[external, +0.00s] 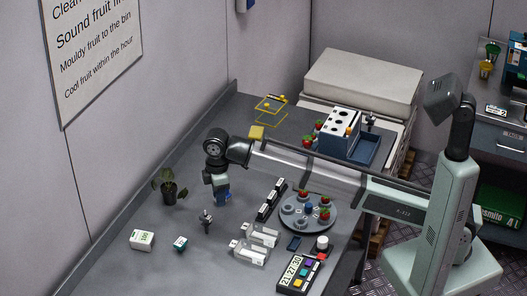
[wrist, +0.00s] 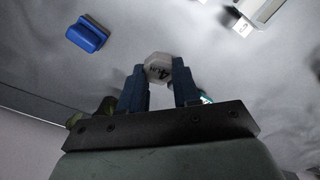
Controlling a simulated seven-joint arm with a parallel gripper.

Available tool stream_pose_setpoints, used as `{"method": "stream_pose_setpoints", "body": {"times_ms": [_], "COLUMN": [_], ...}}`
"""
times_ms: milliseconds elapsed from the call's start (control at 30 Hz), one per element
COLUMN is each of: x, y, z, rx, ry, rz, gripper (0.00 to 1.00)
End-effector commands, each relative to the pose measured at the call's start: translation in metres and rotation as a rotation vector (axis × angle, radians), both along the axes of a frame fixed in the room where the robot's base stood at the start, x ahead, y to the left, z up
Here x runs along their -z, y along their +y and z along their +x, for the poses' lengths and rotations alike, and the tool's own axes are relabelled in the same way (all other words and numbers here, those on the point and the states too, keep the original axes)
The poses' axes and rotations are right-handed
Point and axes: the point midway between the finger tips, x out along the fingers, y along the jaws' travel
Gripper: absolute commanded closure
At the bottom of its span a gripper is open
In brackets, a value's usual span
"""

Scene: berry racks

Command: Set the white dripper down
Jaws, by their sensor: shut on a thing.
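My gripper (wrist: 160,72) is shut on a pale, six-sided thing with dark marking on it, which I take to be the white dripper (wrist: 158,66). It sits between the two dark blue fingertips in the wrist view. Only its marked face shows; the rest is hidden. In the external view my gripper (external: 221,202) points down over the grey table, between the plant and the clear trays. The dripper cannot be made out there, and its gap to the table is unclear.
A blue block (wrist: 87,35) lies on the table. A potted plant (external: 169,188), a small teal box (external: 181,243), a white-and-green box (external: 142,240) and clear trays (external: 262,236) stand around. A round grey plate (external: 309,227) holds strawberries. Bare table lies in front of the plant.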

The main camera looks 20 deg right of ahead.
Motion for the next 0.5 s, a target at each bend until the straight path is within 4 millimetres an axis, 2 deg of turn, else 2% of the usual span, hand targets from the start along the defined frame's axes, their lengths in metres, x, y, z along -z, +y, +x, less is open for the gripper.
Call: {"method": "stream_pose_setpoints", "body": {"times_ms": [33, 200, 400, 500], "x": [-0.001, -0.002, -0.005, -0.008], "y": [0.026, 0.086, 0.149, 0.173], "z": [0.011, 0.037, 0.068, 0.082], "rx": [-0.005, -0.01, 0.023, 0.048], "ry": [0.001, 0.001, 0.0, 0.0], "rz": [-0.001, -0.001, -0.001, -0.001], "gripper": [0.96, 0.96, 0.96, 0.96]}}
